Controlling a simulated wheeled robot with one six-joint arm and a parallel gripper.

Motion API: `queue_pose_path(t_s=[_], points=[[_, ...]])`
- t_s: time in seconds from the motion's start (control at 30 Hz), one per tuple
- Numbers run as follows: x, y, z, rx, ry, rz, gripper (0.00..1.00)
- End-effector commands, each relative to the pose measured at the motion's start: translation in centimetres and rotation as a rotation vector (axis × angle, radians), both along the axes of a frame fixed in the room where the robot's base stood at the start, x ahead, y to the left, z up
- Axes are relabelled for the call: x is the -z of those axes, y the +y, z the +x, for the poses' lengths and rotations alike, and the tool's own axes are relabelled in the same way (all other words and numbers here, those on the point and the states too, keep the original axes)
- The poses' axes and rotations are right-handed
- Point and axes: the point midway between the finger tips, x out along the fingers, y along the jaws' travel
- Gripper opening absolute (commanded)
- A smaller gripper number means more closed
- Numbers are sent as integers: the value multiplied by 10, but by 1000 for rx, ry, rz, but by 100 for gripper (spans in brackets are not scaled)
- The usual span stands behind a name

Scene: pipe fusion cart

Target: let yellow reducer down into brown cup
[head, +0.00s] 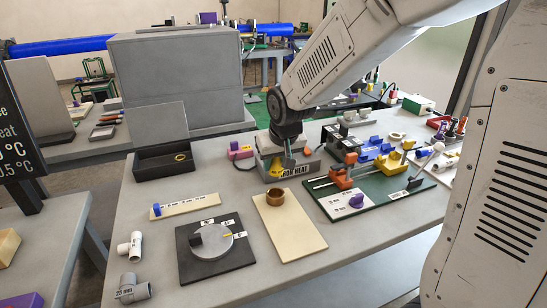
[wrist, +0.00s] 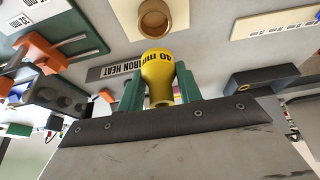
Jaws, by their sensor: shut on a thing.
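The yellow reducer (head: 276,168) is between the green fingers of my gripper (wrist: 159,76). In the wrist view the reducer (wrist: 158,66) shows black lettering on its wide end, and the fingers press on its sides. The brown cup (head: 276,196) stands on a cream board (head: 290,230) in the head view. It also shows at the top of the wrist view (wrist: 154,18), beyond the reducer's wide end. The reducer is held above the table, apart from the cup and behind it in the head view. Part of the gripper is hidden by the arm in the head view.
A grey dial on a black plate (head: 206,263) lies left of the board. An iron heat block (head: 300,167) is close behind the reducer. A black open box (head: 164,164) stands at the back left.

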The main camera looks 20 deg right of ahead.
Motion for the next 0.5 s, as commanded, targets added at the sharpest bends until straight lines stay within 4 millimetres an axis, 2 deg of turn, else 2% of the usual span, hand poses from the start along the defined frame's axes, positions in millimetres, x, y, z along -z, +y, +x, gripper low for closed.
queue_pose_path(t_s=[0.23,0.5], points=[[0,1,-1,-7,1,2,13],[15,0,-1,-5,3,1,13]])
